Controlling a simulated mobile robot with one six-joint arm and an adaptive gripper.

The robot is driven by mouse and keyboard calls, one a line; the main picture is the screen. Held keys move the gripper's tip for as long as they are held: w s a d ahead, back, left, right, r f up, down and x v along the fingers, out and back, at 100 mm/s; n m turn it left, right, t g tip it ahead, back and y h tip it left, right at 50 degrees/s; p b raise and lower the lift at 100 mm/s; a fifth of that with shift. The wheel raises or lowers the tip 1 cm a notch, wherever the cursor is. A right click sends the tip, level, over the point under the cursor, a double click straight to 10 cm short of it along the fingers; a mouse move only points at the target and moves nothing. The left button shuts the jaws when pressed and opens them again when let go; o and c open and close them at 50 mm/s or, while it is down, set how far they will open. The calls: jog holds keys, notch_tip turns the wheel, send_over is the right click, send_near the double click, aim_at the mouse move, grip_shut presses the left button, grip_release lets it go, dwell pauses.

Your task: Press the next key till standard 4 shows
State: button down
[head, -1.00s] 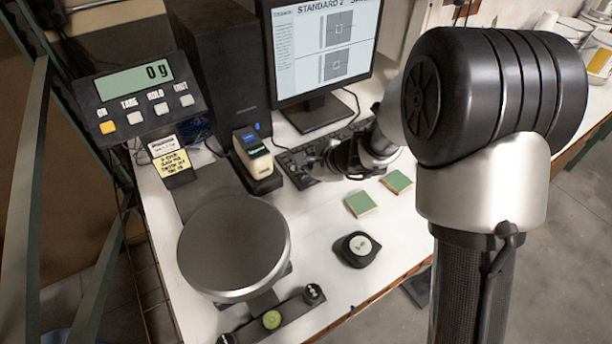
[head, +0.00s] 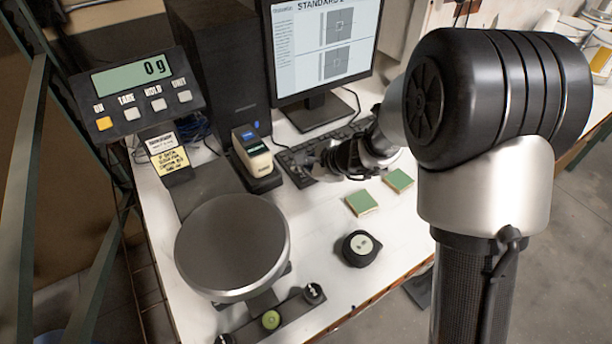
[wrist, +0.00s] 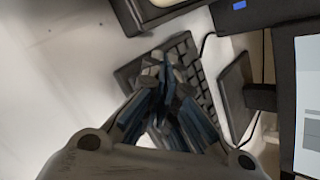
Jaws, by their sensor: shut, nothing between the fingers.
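The monitor (head: 322,62) at the top of the head view reads "STANDARD" and a number that looks like 2, partly cut off by the frame edge. Two square diagrams show below the text. A dark keyboard (head: 298,176) lies on the white bench in front of it and also shows in the wrist view (wrist: 188,48). My gripper (head: 316,166) is shut and empty, at the left part of the keyboard. In the wrist view its fingertips (wrist: 163,66) overlap the keys. I cannot tell which key lies under them, or whether they touch it.
A scale display (head: 135,88) reads 0 g, left of a black computer tower (head: 215,60). A round scale pan (head: 230,245), a small cream device (head: 252,155), two green squares (head: 362,203) and a black puck (head: 358,248) are nearby.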

aim_at(304, 177)
jog(key=shift+f+b, duration=0.3)
jog(key=shift+b, duration=0.2)
dwell(0.6)
jog(key=shift+r, duration=0.1)
jog(key=shift+r+p, duration=0.5)
jog(key=shift+r, duration=0.15)
jog(key=shift+r, duration=0.1)
notch_tip(304, 177, up, 5)
jog(key=p, duration=0.4)
dwell(2.0)
